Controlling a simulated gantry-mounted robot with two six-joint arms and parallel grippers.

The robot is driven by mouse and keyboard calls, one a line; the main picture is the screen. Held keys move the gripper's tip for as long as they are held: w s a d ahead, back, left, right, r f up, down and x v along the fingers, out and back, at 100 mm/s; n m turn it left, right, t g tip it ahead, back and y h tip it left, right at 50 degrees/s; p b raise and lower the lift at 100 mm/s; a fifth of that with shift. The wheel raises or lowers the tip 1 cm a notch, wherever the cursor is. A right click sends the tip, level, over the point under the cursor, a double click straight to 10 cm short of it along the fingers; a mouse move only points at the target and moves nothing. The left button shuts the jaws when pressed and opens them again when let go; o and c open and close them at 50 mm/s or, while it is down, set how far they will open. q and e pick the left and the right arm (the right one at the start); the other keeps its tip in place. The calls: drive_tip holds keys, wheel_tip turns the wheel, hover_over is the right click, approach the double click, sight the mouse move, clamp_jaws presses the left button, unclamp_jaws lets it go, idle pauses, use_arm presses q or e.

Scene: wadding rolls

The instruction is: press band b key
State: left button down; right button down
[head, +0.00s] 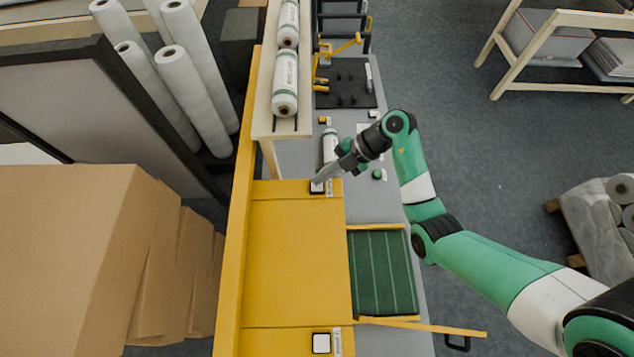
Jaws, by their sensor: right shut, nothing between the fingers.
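A small white key in a dark frame (316,188) sits at the far end of the yellow panel (297,255). A second white key (321,343) sits at the panel's near end. Each has a small label beside it, too small to read, so I cannot tell which is band b. My right gripper (319,179) is shut and empty, with its tips at the far key and covering part of it. I cannot tell whether they touch it. My left gripper is not in view.
A green striped pad (383,273) lies right of the panel. A white roll (330,146) lies just beyond the gripper. A wooden rack (262,110) holds several wrapped rolls. A black mat (345,84) lies farther back. Cardboard boxes (75,260) stand at the left.

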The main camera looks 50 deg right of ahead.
drive_tip(key=shift+f, duration=0.5)
drive_tip(key=shift+r, duration=0.1)
idle(0.5)
drive_tip(key=shift+r+p, duration=0.9)
drive_tip(key=shift+p, duration=0.4)
wheel_tip(320, 180, up, 5)
drive_tip(key=p, duration=0.6)
